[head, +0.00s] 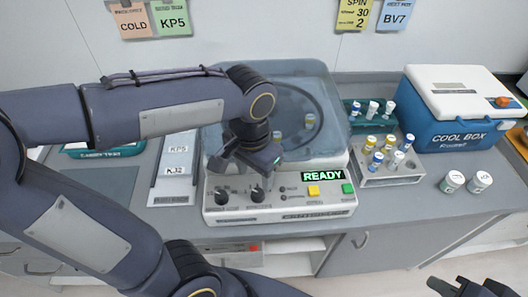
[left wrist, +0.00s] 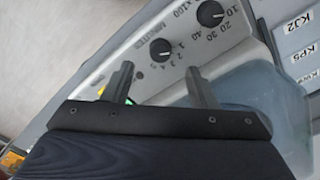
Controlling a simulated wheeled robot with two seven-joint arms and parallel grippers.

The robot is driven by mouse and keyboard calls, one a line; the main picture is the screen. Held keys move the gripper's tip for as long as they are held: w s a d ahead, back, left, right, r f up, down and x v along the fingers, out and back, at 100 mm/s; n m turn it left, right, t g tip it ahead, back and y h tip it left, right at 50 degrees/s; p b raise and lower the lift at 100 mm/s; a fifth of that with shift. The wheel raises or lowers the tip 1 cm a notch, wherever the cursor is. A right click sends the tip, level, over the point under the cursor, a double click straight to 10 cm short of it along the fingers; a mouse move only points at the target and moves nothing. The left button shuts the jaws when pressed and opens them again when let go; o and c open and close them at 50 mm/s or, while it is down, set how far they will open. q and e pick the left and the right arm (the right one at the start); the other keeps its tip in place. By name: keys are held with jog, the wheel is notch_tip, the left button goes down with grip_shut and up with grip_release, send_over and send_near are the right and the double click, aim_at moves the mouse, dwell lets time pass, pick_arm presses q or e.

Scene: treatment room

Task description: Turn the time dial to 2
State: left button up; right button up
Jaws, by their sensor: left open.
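The centrifuge (head: 335,207) stands on the counter with a green READY display. Its time dial (head: 258,194) is the right one of two black knobs on the front panel. In the left wrist view the time dial (left wrist: 160,50) is marked MINUTES, with numbers 1 to 5 beside it; its small white mark seems to be near the 1 side. The speed dial (head: 222,196), marked x100, also shows in that view (left wrist: 210,13). My left gripper (left wrist: 160,68) is open and empty, its fingertips short of the time dial and apart from it. My right gripper (head: 468,287) shows partly at the lower right.
A yellow button (head: 314,190) and a green button (head: 347,188) sit right of the dials. A tube rack (head: 392,179), white-lidded jars (head: 452,181) and a blue cool box (head: 455,130) stand to the right. Labelled strips (head: 176,165) lie left of the centrifuge.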

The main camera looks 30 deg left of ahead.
aim_at(258, 192)
pick_arm(q)
jog(key=shift+w+d+r, duration=0.1)
jog(key=shift+w+r, duration=0.05)
jog(key=shift+w, duration=0.25)
jog(key=shift+f, duration=0.3)
notch_tip(258, 192, down, 7)
jog(key=shift+f, duration=0.1)
jog(key=shift+c, duration=0.2)
jog(key=c, duration=0.9)
